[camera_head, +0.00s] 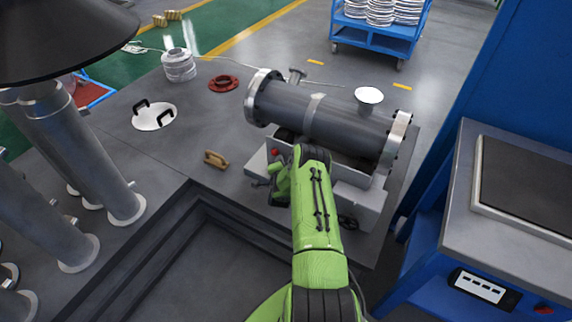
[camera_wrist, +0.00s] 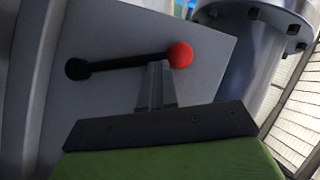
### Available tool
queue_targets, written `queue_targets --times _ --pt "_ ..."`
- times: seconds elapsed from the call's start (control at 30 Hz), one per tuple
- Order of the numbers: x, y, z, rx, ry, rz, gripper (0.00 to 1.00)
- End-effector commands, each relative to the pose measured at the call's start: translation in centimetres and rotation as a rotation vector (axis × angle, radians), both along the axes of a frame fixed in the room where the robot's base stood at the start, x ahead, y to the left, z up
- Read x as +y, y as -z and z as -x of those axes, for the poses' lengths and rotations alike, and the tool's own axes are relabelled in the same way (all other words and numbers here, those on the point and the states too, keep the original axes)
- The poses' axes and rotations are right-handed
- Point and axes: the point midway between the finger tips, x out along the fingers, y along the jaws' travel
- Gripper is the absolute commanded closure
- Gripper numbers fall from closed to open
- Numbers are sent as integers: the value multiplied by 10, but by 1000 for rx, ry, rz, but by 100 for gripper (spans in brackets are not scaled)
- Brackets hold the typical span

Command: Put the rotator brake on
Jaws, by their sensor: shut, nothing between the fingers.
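The rotator brake appears to be a black lever (camera_wrist: 125,62) with a red ball knob (camera_wrist: 180,55) at its right end and a dark round hub at its left. It lies nearly level across a pale grey plate in the wrist view. The red knob also shows in the head view (camera_head: 275,152), on the front of the grey rotator base (camera_head: 368,203). My gripper (camera_wrist: 155,68) is shut and empty. Its fingertips are at the lever just left of the knob; I cannot tell whether they touch it. In the head view, my arm hides part of the base and the lever.
A large grey flanged shell (camera_head: 325,118) lies on the rotator above my arm. A tan wooden-looking block (camera_head: 215,159), a white lid with black handles (camera_head: 153,116) and a red ring (camera_head: 223,83) lie on the grey platform. A blue cabinet (camera_head: 450,215) stands at right.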

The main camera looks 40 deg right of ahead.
Motion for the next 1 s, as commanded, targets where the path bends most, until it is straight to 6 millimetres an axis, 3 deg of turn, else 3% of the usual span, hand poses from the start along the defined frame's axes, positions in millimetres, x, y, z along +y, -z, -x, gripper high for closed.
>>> queue_targets --times 0.2,1.0 --pt "2 3 -14 129 3 42 100" --pt "10 10 -28 122 -3 33 100"
